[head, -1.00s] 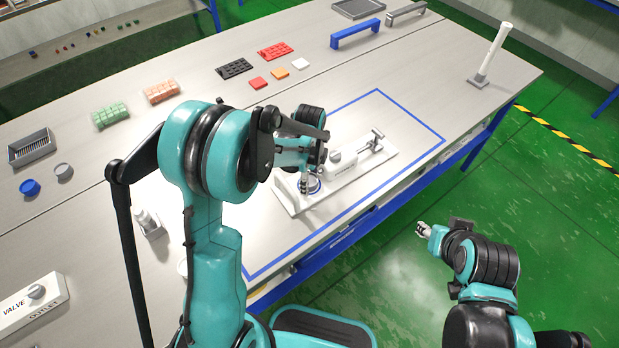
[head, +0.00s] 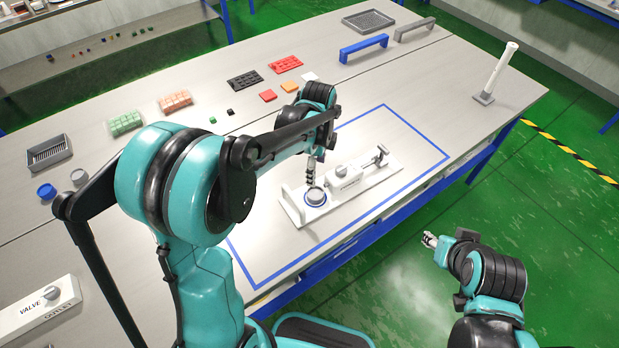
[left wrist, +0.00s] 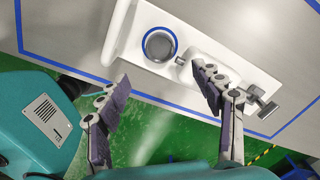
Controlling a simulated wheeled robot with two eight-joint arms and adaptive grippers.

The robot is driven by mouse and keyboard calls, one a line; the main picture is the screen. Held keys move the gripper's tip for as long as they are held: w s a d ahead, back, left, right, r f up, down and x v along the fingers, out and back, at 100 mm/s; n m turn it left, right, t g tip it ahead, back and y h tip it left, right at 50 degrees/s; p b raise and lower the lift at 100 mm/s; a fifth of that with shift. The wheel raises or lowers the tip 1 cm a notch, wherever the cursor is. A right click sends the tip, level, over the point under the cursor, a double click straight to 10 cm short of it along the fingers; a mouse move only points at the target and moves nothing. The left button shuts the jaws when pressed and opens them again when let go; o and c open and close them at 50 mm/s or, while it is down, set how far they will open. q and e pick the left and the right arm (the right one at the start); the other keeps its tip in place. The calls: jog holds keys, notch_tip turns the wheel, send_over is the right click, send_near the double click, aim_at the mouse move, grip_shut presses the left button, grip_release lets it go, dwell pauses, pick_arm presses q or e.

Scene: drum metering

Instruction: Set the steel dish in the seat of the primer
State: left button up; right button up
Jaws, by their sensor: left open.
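The primer (head: 357,187) is a white base plate with a raised block, a T-handle and a round seat ringed in blue near one end. The steel dish (head: 315,196) sits at that seat. In the left wrist view the dish (left wrist: 159,46) shows as a grey round inside the blue ring, and it looks level. My left gripper (head: 312,172) is just above and behind the dish in the head view. My right gripper (head: 430,240) hangs over the green floor, away from the table.
A blue outline (head: 446,157) on the table surrounds the primer. A white valve block (head: 38,308) stands at the left. Blue (head: 364,47) and grey handles, a grey tray and a white post (head: 500,72) are towards the back. Table around the primer is clear.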

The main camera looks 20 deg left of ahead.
pick_arm(q)
jog(key=s+a+r+n+t, duration=0.1)
jog(key=s+r+n+t, duration=0.2)
jog(key=s+n, duration=0.5)
jog(key=s+a+r+n+t, duration=0.2)
jog(key=s+r+n+t, duration=0.2)
jog(key=s+n, duration=0.4)
jog(key=shift+s+r+n, duration=0.35)
jog(key=shift+s+n, duration=0.05)
jog(key=shift+n, duration=0.8)
jog(key=shift+f, duration=0.15)
notch_tip(320, 180, down, 2)
jog(key=b, duration=0.2)
jog(key=shift+f+b, duration=0.15)
jog(key=shift+b, duration=0.15)
